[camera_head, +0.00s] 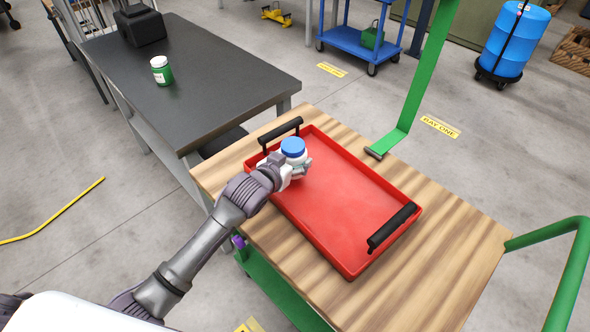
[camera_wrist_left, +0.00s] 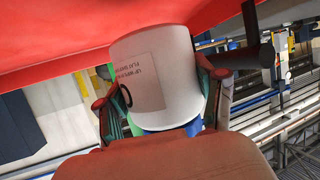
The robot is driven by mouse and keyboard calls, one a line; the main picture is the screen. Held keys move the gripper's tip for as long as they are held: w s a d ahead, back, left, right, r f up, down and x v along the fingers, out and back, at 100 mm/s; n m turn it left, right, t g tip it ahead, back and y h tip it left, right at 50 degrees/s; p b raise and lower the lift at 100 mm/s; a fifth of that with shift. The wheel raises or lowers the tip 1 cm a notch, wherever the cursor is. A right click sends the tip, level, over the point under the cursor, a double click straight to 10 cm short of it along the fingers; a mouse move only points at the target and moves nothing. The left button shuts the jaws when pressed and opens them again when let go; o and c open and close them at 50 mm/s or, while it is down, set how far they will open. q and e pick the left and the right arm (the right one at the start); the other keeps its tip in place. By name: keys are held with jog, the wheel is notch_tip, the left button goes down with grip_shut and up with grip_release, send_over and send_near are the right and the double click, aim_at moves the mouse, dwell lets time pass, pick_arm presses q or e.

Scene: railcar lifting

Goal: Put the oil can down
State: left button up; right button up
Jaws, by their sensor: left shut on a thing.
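The oil can (camera_head: 293,148), white with a blue lid, is upright at the far left end of the red tray (camera_head: 345,203). My left gripper (camera_head: 291,166) is shut on it. In the left wrist view the can's white, labelled side (camera_wrist_left: 157,72) is between the two fingers (camera_wrist_left: 159,100), with the tray's red surface beyond. I cannot tell whether the can's base touches the tray. My right gripper is not in view.
The tray, with black handles (camera_head: 391,228), lies on a wooden-topped cart (camera_head: 452,245) with green rails. The rest of the tray is empty. A dark table (camera_head: 215,72) at the left carries a green jar (camera_head: 162,72) and a black case (camera_head: 139,26).

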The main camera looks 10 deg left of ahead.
pick_arm(q)
jog(key=shift+w+d+f, duration=0.1)
jog(key=shift+w+d, duration=0.05)
jog(key=shift+w, duration=0.1)
jog(key=shift+f, duration=2)
jog(key=shift+f, duration=0.1)
jog(key=o, duration=1.4)
jog(key=shift+f, duration=0.1)
jog(key=shift+r, duration=0.25)
jog(key=shift+s, duration=0.4)
jog(key=v, duration=1.1)
jog(key=shift+s, duration=0.1)
